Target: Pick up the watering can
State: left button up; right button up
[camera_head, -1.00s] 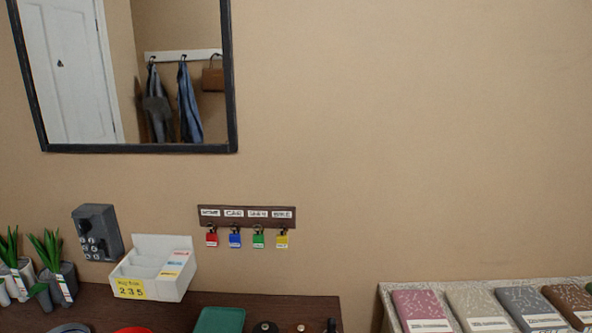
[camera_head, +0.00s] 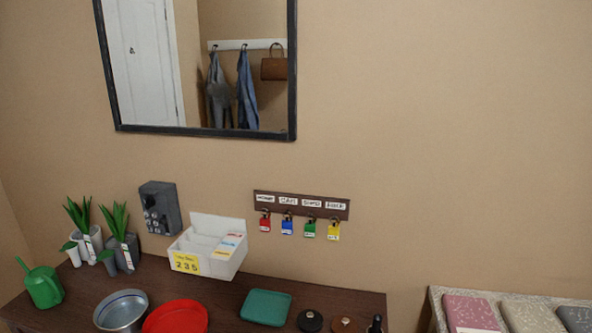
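A green watering can (camera_head: 44,287) stands upright on the dark wooden table (camera_head: 235,290) at its left end, in the lower left of the head view. Its spout points up and to the left. Nothing is touching it that I can see. Neither of my grippers shows in the head view.
Potted plants (camera_head: 122,250) stand behind the can. A metal bowl (camera_head: 121,311) and a red dish (camera_head: 177,317) lie to its right. A white box (camera_head: 210,246), a green tray (camera_head: 267,307) and small round items are further right. A mirror (camera_head: 292,70) hangs above.

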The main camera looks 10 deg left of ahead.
aim_at(43, 283)
jog(key=u, duration=1.9)
